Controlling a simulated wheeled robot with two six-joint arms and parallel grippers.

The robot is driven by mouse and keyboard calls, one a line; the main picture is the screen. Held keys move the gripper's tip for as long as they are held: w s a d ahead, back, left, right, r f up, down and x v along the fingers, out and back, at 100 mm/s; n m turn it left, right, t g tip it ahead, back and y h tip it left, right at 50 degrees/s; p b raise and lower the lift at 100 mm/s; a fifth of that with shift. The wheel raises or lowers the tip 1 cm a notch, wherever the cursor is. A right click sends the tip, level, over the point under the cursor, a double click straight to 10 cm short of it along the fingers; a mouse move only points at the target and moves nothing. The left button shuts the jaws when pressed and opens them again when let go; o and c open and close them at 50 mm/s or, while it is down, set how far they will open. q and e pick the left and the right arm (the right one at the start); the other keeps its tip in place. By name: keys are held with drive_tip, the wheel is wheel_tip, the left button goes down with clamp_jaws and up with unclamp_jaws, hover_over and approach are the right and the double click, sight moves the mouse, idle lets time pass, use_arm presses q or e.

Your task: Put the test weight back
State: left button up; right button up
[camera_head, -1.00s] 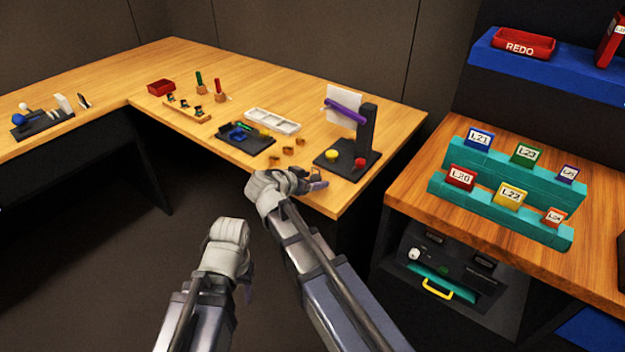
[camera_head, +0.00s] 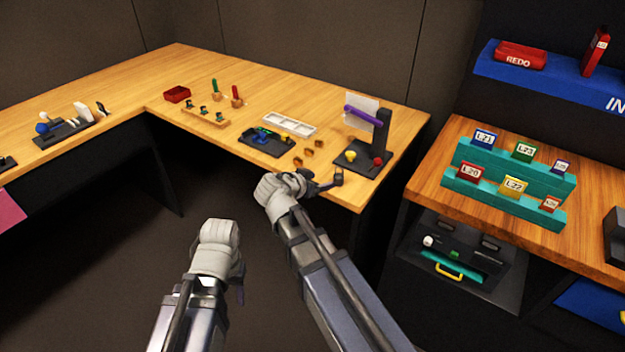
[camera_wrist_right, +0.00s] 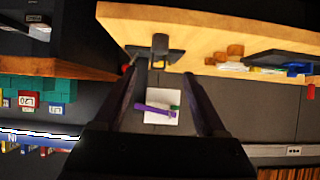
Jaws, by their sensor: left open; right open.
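I cannot tell which thing is the test weight. Several small brass-coloured pieces (camera_head: 308,152) lie on the wooden desk and may include it; they also show in the right wrist view (camera_wrist_right: 226,56). My right gripper (camera_head: 323,184) is open and empty at the desk's front edge, nearer me than the pieces. In the right wrist view its fingers (camera_wrist_right: 160,85) are apart with nothing between them. My left gripper (camera_head: 238,280) is open, low over the floor to the left, and mostly hidden by its own wrist.
A black tray (camera_head: 262,148) and white tray (camera_head: 289,123) lie left of the pieces. A side bench (camera_head: 430,193) holds teal label racks (camera_head: 500,186).

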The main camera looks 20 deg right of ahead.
drive_tip(key=s+a+f+n+g+y, duration=0.2)
drive_tip(key=s+a+f+n, duration=0.1)
drive_tip(key=s, duration=0.4)
drive_tip(key=s+a+f+n+g+y, duration=0.3)
drive_tip(key=s+a+f+n, duration=0.1)
drive_tip(key=s+a+n, duration=0.2)
drive_tip(key=s+a+f+n+g+y, duration=0.2)
drive_tip(key=s+a+n, duration=0.3)
drive_tip(key=s+a, duration=0.3)
drive_tip(key=shift+s+a+f+y, duration=0.15)
drive_tip(key=shift+s+f+y, duration=0.3)
drive_tip(key=shift+f, duration=0.35)
drive_tip(key=shift+w, duration=0.15)
wheel_tip(320, 180, up, 9)
drive_tip(key=p, duration=0.9)
